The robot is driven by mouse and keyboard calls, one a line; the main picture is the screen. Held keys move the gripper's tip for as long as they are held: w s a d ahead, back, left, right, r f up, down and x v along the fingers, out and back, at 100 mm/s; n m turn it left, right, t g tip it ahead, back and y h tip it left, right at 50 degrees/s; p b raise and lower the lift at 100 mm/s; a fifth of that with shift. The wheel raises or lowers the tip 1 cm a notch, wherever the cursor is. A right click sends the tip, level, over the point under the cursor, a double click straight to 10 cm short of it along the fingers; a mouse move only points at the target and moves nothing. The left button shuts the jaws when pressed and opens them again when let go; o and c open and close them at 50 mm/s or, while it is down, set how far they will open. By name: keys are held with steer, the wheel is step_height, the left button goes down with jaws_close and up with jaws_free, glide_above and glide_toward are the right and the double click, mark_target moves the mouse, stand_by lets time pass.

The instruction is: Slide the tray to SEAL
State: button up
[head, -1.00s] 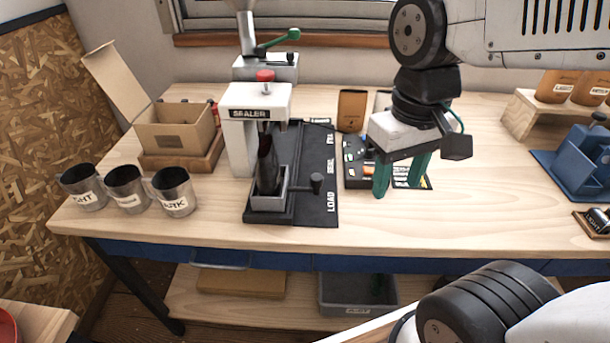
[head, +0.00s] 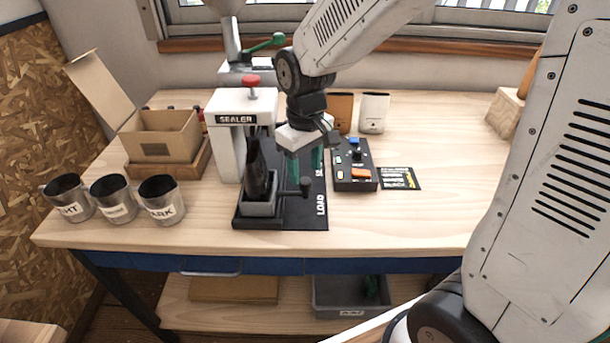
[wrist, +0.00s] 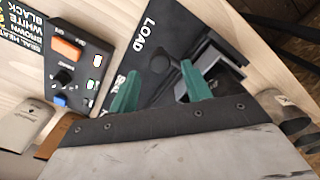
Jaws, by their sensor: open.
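The grey tray (head: 262,208) sits at the front end of the black track (head: 303,214), beside the word LOAD, with a dark upright bag (head: 257,172) in it. A black knob handle (head: 305,187) sticks out from the tray's right side. The white sealer (head: 228,138) stands behind and left of the tray. My gripper (head: 307,165) is open and empty above the track, just behind and near the knob. It hides part of the SEAL lettering. In the wrist view the green fingers (wrist: 160,88) spread over the track, with LOAD between and beyond them.
A black control box (head: 354,178) and a dark printed card (head: 399,178) lie right of the track. Several metal cups (head: 160,200) and an open cardboard box (head: 165,137) stand to the left. Pouches (head: 374,112) stand behind. The table's front right is clear.

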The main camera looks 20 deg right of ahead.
mark_target(305, 180)
steer(key=shift+f, duration=1.55)
jaws_close()
steer(key=w+d, duration=0.1)
steer(key=w, duration=0.3)
steer(key=w+d, duration=0.2)
steer(key=w, duration=0.2)
steer(key=w+d, duration=0.2)
steer(key=w, duration=0.2)
jaws_free()
steer(key=shift+r, duration=0.15)
step_height(305, 180, up, 8)
steer(key=shift+f, duration=0.2)
